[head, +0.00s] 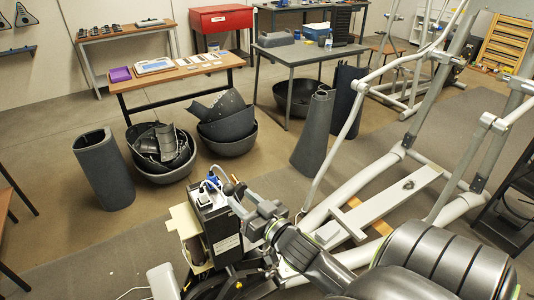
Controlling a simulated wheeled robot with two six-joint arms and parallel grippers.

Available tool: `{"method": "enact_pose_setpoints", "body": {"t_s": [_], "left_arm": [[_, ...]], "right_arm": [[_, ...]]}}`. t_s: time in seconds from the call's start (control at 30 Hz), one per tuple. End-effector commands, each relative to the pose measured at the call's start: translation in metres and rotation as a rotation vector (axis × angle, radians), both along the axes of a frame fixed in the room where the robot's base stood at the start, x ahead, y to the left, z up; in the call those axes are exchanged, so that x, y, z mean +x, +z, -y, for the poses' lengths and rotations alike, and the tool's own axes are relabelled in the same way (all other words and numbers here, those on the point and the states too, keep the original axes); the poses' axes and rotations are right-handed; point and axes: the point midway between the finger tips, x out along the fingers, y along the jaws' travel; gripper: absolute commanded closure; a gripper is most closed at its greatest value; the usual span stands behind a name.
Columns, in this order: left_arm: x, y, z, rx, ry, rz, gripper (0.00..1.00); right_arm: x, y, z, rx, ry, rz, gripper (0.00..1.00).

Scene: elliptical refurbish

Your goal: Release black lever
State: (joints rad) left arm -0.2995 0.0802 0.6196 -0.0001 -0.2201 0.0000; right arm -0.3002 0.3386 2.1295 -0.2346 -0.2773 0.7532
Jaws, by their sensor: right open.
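My right arm comes in from the lower right, and its gripper (235,193) is at the upper right of a black box-shaped unit (218,228) with white connectors and a label. The gripper is open; its fingers are small and dark against the dark parts there. The black lever cannot be told apart from the gripper and the dark parts around the unit. I cannot tell whether the fingers touch anything. My left gripper is not in view.
The grey elliptical frame (352,190) with its tubes fills the right side. Behind stand bins (228,130) with black shells, a dark upright cover (103,172), a grey cone-shaped cover (314,135) and a wooden table (140,79).

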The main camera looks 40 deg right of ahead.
Motion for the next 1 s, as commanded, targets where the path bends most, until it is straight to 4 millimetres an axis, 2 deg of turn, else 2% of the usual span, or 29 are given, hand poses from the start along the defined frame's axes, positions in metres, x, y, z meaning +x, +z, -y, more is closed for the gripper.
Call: {"method": "enact_pose_setpoints", "body": {"t_s": [0.03,0.2,0.43,0.63,1.0], "left_arm": [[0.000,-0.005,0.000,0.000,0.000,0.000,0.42],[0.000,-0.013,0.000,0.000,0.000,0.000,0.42],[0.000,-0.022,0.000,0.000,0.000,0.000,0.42],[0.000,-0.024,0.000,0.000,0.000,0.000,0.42],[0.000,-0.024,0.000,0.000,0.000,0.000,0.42]], "right_arm": [[-0.012,-0.003,0.000,-0.001,0.000,-0.002,0.59],[-0.045,-0.003,-0.001,-0.002,0.000,-0.002,0.59],[-0.077,-0.002,-0.003,-0.002,0.000,0.000,0.59],[-0.089,0.000,-0.003,0.000,0.001,0.002,0.59],[-0.090,0.001,-0.003,0.000,0.000,0.003,0.59]]}}
